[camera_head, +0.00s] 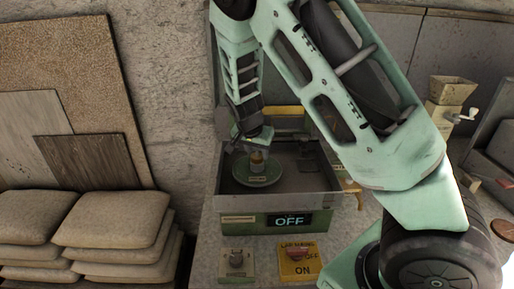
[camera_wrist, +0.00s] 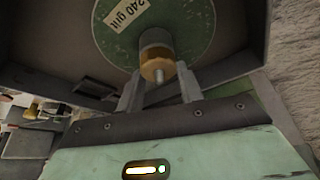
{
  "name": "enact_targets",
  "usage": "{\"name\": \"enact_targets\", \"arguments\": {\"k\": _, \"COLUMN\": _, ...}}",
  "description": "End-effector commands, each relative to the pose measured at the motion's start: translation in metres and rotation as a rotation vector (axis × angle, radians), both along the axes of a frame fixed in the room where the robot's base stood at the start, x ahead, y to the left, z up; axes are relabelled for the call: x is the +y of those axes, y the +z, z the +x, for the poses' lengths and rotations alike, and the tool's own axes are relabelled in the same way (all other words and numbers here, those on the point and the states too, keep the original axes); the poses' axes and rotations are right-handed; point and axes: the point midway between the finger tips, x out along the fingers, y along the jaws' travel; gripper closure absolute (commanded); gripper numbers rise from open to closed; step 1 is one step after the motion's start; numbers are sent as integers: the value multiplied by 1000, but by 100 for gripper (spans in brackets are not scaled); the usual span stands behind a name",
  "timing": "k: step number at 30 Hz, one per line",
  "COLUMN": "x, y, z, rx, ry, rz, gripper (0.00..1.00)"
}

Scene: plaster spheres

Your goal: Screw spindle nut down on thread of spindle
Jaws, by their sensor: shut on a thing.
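A brass-coloured spindle nut (camera_wrist: 157,66) sits between the two fingers of my gripper (camera_wrist: 159,84) in the wrist view. My gripper is shut on it. A thin grey spindle end (camera_wrist: 158,75) shows at the nut, pointing toward the wrist. Behind the nut lies a round green disc (camera_wrist: 112,45) labelled "240 grit". In the head view my gripper (camera_head: 257,150) points down over the middle of the disc (camera_head: 243,177), with the nut (camera_head: 257,166) below it. How far the nut sits along the thread cannot be told.
The disc lies in a grey open-topped tray (camera_head: 300,181) whose walls surround my gripper. Its front display (camera_head: 289,220) reads OFF. Stacked sacks (camera_head: 110,225) are at the left.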

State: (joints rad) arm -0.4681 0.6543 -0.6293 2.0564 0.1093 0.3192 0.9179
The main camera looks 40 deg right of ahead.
Motion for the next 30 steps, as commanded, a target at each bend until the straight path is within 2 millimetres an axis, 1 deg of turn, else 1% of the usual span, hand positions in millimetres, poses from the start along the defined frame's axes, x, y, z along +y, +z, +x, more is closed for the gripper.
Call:
{"name": "enact_targets", "arguments": {"k": 18, "x": -1, "y": 1, "z": -1, "rx": 3, "ry": -255, "rz": -4, "gripper": 90}}
{"name": "enact_targets", "arguments": {"k": 28, "x": -1, "y": -1, "z": -1, "rx": 1, "ry": -276, "rz": -2, "gripper": 90}}
{"name": "enact_targets", "arguments": {"k": 29, "x": -1, "y": -1, "z": -1, "rx": 1, "ry": -276, "rz": -2, "gripper": 58}}
{"name": "enact_targets", "arguments": {"k": 30, "x": -1, "y": -1, "z": -1, "rx": 1, "ry": -276, "rz": -2, "gripper": 47}}
